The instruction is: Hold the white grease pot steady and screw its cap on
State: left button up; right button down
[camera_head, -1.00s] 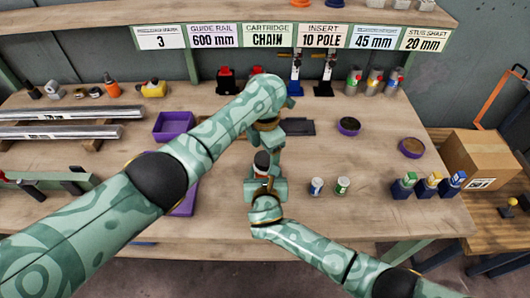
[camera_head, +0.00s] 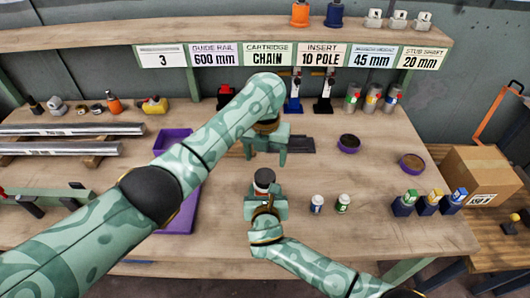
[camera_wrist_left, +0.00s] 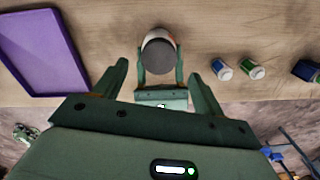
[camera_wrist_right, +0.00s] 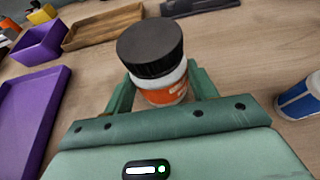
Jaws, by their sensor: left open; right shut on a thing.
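The white grease pot (camera_wrist_right: 165,92) has an orange label and a black cap (camera_wrist_right: 150,50) resting on its top; how tightly the cap is seated I cannot tell. In the head view the pot (camera_head: 264,188) stands upright near the bench's front edge. My right gripper (camera_head: 264,204) is shut on the pot's body from the front, with a finger on each side. My left gripper (camera_head: 266,157) is open and empty, behind the cap and apart from it. In the left wrist view the cap (camera_wrist_left: 160,58) shows between and beyond the open left fingers (camera_wrist_left: 158,72).
Two small cans, one blue-labelled (camera_head: 317,204) and one green-labelled (camera_head: 343,204), stand close to the pot's right. Purple trays lie to the left (camera_head: 180,215). Two purple-rimmed round dishes (camera_head: 349,143) (camera_head: 411,163) sit farther right.

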pick_arm(q)
jog(key=n, duration=0.6)
jog(key=shift+r, duration=0.25)
jog(key=n, duration=0.3)
jog(key=shift+r+n, duration=0.1)
jog(key=shift+n, duration=0.3)
jog(key=n, duration=0.5)
jog(key=shift+r+n, duration=0.15)
jog(key=shift+n, duration=0.25)
jog(key=n, duration=0.3)
jog(key=shift+s, duration=0.1)
jog(key=n, duration=0.6)
jog(key=shift+r, duration=0.15)
jog(key=n, duration=0.3)
jog(key=shift+s+n, duration=0.1)
jog(key=shift+n, duration=0.2)
jog(key=n, duration=0.5)
jog(key=shift+r, duration=0.1)
jog(key=n, duration=0.5)
jog(key=shift+n, duration=0.4)
